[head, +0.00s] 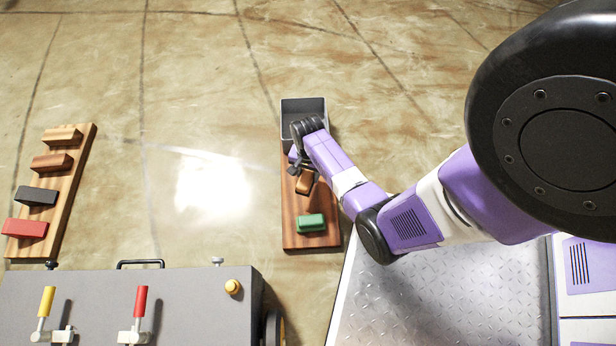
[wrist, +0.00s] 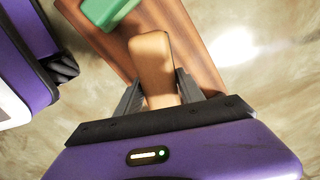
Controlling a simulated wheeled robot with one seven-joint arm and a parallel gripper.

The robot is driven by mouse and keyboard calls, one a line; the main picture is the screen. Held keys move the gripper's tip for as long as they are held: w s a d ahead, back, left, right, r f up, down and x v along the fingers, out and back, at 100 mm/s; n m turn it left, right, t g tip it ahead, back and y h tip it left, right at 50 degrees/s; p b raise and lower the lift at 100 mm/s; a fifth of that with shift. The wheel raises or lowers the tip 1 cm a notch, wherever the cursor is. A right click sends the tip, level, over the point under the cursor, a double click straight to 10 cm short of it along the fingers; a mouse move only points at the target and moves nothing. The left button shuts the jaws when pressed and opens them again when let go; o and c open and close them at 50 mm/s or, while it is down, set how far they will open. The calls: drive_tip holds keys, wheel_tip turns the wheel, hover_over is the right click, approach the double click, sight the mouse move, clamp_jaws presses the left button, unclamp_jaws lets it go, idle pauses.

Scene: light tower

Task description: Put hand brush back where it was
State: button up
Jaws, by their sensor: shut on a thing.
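A tan-brown block-shaped thing, seemingly the hand brush (head: 306,182), is at the middle of the right wooden board (head: 296,239). My gripper (head: 298,168) is over that board, beside the grey bin. In the wrist view my gripper (wrist: 159,88) is shut on the brush (wrist: 153,62), with a dark finger on each side of it. The board (wrist: 193,45) lies beneath. I cannot tell whether the brush touches the board. A green block (head: 311,223) lies on the near end of the board; it also shows in the wrist view (wrist: 108,10).
An open grey bin (head: 304,105) stands at the board's far end. A left wooden board (head: 70,180) holds several coloured blocks. A grey lever console (head: 190,295) stands at the front left. The floor between the boards is clear.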

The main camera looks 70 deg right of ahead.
drive_tip(key=shift+f+b, duration=1.8)
drive_tip(key=shift+f, duration=1.75)
drive_tip(key=shift+f, duration=0.2)
drive_tip(key=o, duration=1.3)
